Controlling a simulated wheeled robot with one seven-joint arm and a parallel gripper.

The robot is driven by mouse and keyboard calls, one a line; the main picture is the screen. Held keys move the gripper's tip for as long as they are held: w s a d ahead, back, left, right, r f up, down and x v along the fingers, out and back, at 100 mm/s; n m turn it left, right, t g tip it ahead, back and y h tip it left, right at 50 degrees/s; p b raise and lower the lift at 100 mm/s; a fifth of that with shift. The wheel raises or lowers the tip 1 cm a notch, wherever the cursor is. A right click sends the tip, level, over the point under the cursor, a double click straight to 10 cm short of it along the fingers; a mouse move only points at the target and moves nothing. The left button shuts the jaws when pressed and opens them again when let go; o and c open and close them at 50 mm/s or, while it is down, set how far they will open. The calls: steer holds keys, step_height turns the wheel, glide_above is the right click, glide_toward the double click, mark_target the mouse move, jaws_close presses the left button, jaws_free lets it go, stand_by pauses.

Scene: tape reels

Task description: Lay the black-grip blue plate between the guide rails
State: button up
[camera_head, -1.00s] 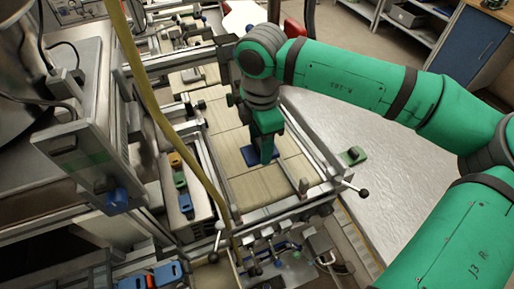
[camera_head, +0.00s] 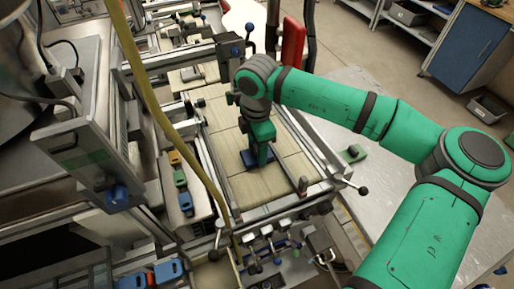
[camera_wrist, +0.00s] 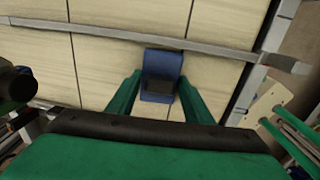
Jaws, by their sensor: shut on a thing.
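The blue plate (camera_head: 249,158) with its black grip (camera_wrist: 158,91) is at the pale tiled bed (camera_head: 262,184). My gripper (camera_wrist: 160,86) is shut on the plate, with one green finger on each side of the grip. In the head view my gripper (camera_head: 262,158) points down at the bed, nearer the left guide rail (camera_head: 214,165) than the right guide rail (camera_head: 305,140). In the wrist view the plate's far edge lies close to a grey rail (camera_wrist: 90,29). I cannot tell whether the plate touches the bed or the rail.
A rack left of the bed holds orange (camera_head: 175,157), green (camera_head: 180,177) and blue (camera_head: 186,203) pieces. A yellow hose (camera_head: 160,110) crosses in front. Black-knobbed levers (camera_head: 361,190) stick out at the bed's near corner.

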steer(key=shift+f, duration=0.2)
steer(key=o, duration=1.2)
steer(key=shift+f, duration=0.1)
step_height(320, 180, up, 13)
steer(key=shift+f, duration=0.15)
steer(key=shift+w, duration=0.1)
steer(key=shift+s+d, duration=0.1)
steer(key=shift+s, duration=0.1)
